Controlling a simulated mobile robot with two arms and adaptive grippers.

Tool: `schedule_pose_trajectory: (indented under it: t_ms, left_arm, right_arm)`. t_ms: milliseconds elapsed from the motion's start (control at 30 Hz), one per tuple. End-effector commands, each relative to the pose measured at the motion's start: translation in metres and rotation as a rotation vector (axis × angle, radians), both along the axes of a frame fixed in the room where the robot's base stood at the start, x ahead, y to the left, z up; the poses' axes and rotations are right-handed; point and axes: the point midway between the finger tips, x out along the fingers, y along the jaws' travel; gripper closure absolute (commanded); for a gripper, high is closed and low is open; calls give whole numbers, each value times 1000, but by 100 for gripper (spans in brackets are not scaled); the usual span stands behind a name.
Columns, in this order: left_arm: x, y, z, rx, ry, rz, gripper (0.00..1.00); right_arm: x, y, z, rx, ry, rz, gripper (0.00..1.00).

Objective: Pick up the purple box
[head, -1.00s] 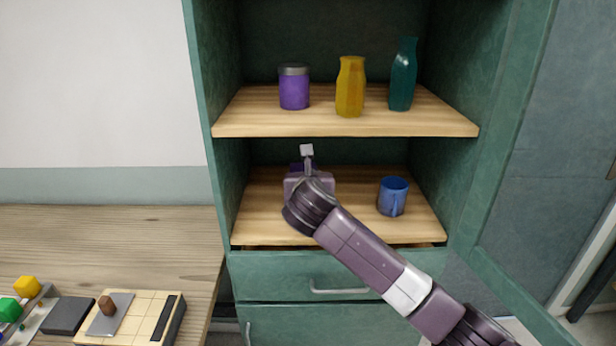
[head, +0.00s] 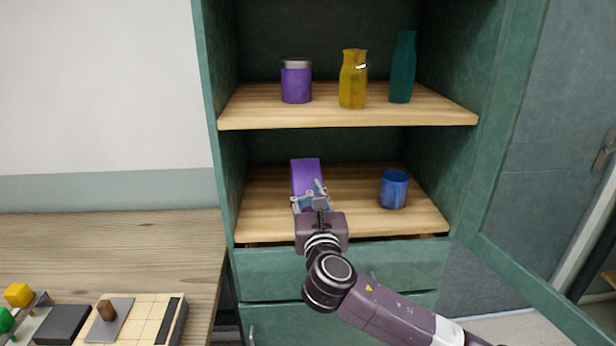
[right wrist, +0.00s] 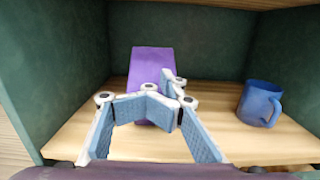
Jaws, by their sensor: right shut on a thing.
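The purple box (head: 306,173) is at the lower shelf of the green cabinet, left of the blue mug; it also shows in the right wrist view (right wrist: 151,66). My right gripper (head: 311,193) reaches in from the front and is shut on the near part of the box. In the right wrist view its blue-padded fingers (right wrist: 160,92) cover the lower end of the box. I cannot tell whether the box still touches the shelf. My left gripper is out of view.
The blue mug (head: 393,189) stands on the lower shelf (head: 354,224) to the right. A purple jar (head: 296,84), a yellow bottle (head: 353,82) and a teal bottle (head: 402,68) stand on the upper shelf (head: 245,112) overhead. The cabinet side wall is close on the left.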

Motion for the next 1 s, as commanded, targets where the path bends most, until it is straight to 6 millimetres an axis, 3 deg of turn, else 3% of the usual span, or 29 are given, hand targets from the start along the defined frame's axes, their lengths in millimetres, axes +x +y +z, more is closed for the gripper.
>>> schedule_pose_trajectory:
  t_ms: [33,200,367,733,1000]
  left_arm:
    - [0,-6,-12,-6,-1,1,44]
    - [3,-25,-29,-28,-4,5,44]
    - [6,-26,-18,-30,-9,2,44]
    - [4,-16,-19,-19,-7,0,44]
    - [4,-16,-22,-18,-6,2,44]
  right_arm:
    - [-2,-1,-18,-3,-3,-1,100]
    - [-12,-1,-21,-2,-80,-1,100]
    - [-22,-1,-17,-1,-101,-1,100]
    - [-23,0,-17,-1,-106,-1,100]
    - [-7,0,-17,-1,-107,-2,100]
